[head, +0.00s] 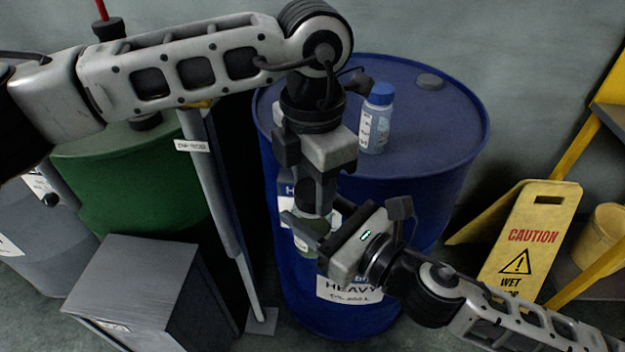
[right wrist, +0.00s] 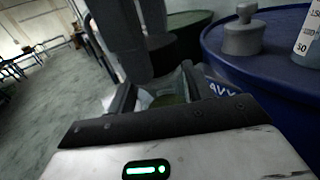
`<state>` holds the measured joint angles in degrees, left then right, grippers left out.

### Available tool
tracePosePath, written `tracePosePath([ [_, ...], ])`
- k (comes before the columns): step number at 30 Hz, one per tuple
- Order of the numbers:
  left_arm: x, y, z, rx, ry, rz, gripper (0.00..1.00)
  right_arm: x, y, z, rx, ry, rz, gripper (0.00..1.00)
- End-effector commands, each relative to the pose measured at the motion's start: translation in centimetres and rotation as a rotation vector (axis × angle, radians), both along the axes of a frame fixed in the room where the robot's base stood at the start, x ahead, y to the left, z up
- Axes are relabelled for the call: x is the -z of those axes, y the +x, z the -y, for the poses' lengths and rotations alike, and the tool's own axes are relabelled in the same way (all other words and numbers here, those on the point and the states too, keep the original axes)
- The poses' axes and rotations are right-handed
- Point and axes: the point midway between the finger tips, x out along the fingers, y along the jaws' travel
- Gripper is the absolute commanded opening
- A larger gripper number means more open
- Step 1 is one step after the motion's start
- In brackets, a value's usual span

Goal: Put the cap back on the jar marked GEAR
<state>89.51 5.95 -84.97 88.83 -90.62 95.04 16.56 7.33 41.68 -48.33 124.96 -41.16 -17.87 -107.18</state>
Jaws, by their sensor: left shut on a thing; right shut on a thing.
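My right gripper (head: 322,246) comes in from the lower right and is shut on a small jar with greenish contents (head: 303,243), held in front of the blue drum. The jar shows between the fingers in the right wrist view (right wrist: 168,98). Its marking cannot be read. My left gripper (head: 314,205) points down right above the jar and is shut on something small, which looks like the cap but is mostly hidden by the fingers. I cannot tell whether it touches the jar's rim. The left gripper also stands above the jar in the right wrist view (right wrist: 130,45).
On the blue drum (head: 440,130) stand a bottle with a blue cap (head: 377,120) and a grey knob-shaped thing (right wrist: 242,35). A green drum (head: 140,175) and a grey box (head: 135,285) are at left. A yellow caution sign (head: 527,240) is at right.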

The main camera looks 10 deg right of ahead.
Motion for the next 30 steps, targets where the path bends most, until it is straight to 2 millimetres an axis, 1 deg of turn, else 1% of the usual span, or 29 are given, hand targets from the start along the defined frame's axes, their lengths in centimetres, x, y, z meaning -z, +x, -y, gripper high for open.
tracePosePath([
  [1,-0.02,-0.01,-0.01,0.119,0.000,0.000,0.15,-0.02,0.01,0.01,0.000,0.000,0.000,0.00],
  [3,0.00,-0.01,-0.01,0.300,0.001,0.000,0.15,-0.02,0.01,0.01,0.000,0.000,0.000,0.00],
  [15,0.05,-0.01,-0.03,1.319,0.002,0.000,0.15,-0.02,0.01,0.01,0.000,0.000,0.000,0.00],
  [19,0.06,-0.01,-0.03,1.557,0.002,-0.001,0.15,-0.01,0.01,0.01,0.000,0.000,0.000,0.00],
  [23,0.06,0.00,-0.03,1.555,0.002,-0.001,0.15,-0.01,0.01,0.01,0.000,0.000,0.000,0.00],
  [24,0.06,0.00,-0.03,1.555,0.002,-0.001,0.45,-0.01,0.01,0.01,0.000,0.000,0.000,0.00],
  [26,0.07,0.00,-0.03,1.554,0.002,-0.001,0.62,-0.01,0.01,0.01,0.000,0.000,0.000,0.00],
  [27,0.07,0.00,-0.03,1.554,0.002,-0.001,0.68,-0.01,0.01,0.01,0.000,0.000,0.000,0.00],
  [30,0.07,0.00,-0.03,1.553,0.002,-0.002,0.68,-0.02,0.01,0.01,0.000,0.000,0.000,0.00],
])
